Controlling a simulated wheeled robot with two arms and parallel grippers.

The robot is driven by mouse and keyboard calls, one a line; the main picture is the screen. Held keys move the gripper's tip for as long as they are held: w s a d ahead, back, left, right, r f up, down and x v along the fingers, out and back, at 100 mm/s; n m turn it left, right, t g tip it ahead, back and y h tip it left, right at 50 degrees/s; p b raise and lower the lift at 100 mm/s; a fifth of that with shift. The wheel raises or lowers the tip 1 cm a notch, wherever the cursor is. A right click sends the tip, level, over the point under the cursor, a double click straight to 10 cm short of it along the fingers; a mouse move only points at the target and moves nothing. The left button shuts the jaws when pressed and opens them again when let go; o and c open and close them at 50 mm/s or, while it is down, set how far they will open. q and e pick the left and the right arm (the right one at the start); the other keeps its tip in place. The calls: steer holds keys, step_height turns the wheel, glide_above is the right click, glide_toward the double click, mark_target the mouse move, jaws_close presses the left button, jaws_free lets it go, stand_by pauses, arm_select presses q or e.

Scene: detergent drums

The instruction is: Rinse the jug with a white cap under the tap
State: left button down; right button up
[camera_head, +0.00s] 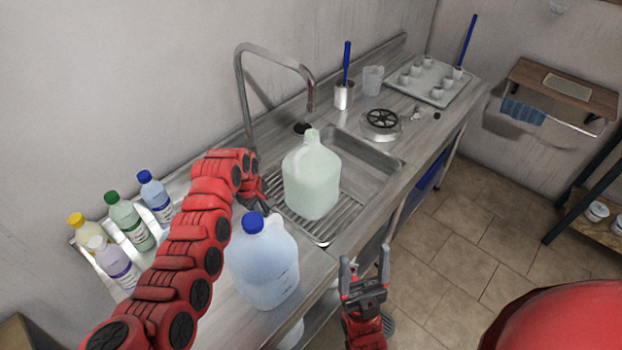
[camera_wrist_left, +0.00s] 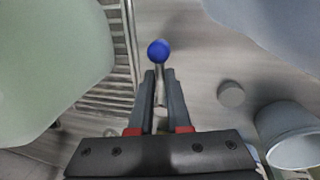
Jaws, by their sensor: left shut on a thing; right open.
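A pale green jug (camera_head: 312,180) stands upright on the ribbed drainer at the sink (camera_head: 372,160); its top is pale, and I cannot tell the cap clearly. The tap (camera_head: 275,52) arches over, its spout end just above the jug's mouth. No water stream is visible. My left gripper (camera_head: 262,192) is beside the jug, partly hidden by my arm. In the left wrist view, the left gripper (camera_wrist_left: 160,85) is shut on a thin lever with a blue knob (camera_wrist_left: 158,50); the jug (camera_wrist_left: 45,70) is at the left. My right gripper (camera_head: 365,268) is open and empty, in front of the counter.
A blue-capped jug (camera_head: 264,262) stands on the counter near my left arm. Several small bottles (camera_head: 130,222) stand at the left. A steel holder with a brush (camera_head: 344,95), a cup (camera_head: 373,79) and a tray of small cups (camera_head: 432,80) are further back.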

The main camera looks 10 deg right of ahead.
arm_select(q)
steer(key=c, duration=0.8)
jaws_free()
steer(key=shift+w+d, duration=0.1)
steer(key=shift+d, duration=0.15)
steer(key=shift+a, duration=0.1)
steer(key=shift+w+d+b, duration=0.1)
steer(key=shift+d+b, duration=0.1)
steer(key=shift+b, duration=0.3)
steer(key=o, duration=0.4)
